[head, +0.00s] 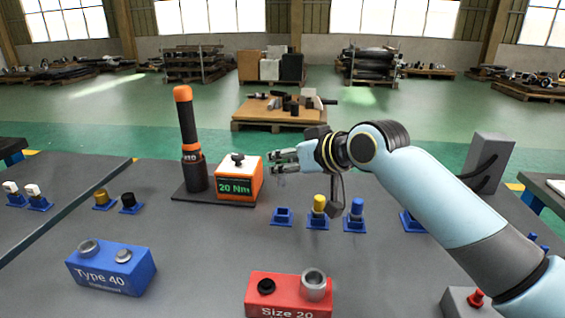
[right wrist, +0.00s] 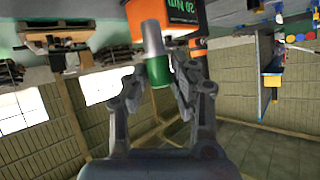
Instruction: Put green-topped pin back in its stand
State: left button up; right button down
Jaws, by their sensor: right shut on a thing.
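The green-topped pin (right wrist: 157,60) shows in the right wrist view, with a grey shaft and a green end between the fingers. My right gripper (right wrist: 155,88) is shut on the green end. In the head view my right gripper (head: 272,162) points left, raised above the table beside the orange 20 Nm box; I cannot make out the pin there. An empty blue stand (head: 282,217) is on the table below the gripper. To its right are a yellow-topped pin (head: 319,204) and a blue-topped pin (head: 357,208) in blue stands. My left gripper is not in view.
The orange 20 Nm box (head: 251,188) and an upright black-and-orange tool (head: 187,140) stand close left of the gripper. A blue Type 40 block (head: 112,275) and a red Size 20 block (head: 262,290) are nearer. Table between them and the stands is clear.

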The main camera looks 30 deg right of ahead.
jog(key=shift+r, duration=0.1)
jog(key=shift+d+p, duration=0.1)
jog(key=shift+p, duration=0.25)
jog(key=b, duration=0.3)
send_over(282, 215)
jog(key=shift+w+d+f, duration=0.1)
jog(key=shift+d+f, duration=0.15)
jog(key=shift+f, duration=1.25)
jog(key=shift+w+d+f, duration=0.1)
jog(key=shift+d+f, duration=0.1)
jog(key=shift+f, duration=1.25)
jog(key=shift+r+p, duration=0.1)
jog(key=shift+p, duration=0.3)
jog(key=shift+m+h+p, duration=0.9)
jog(key=shift+m+p, duration=0.1)
jog(key=shift+p, duration=0.85)
jog(key=shift+s+a, duration=0.1)
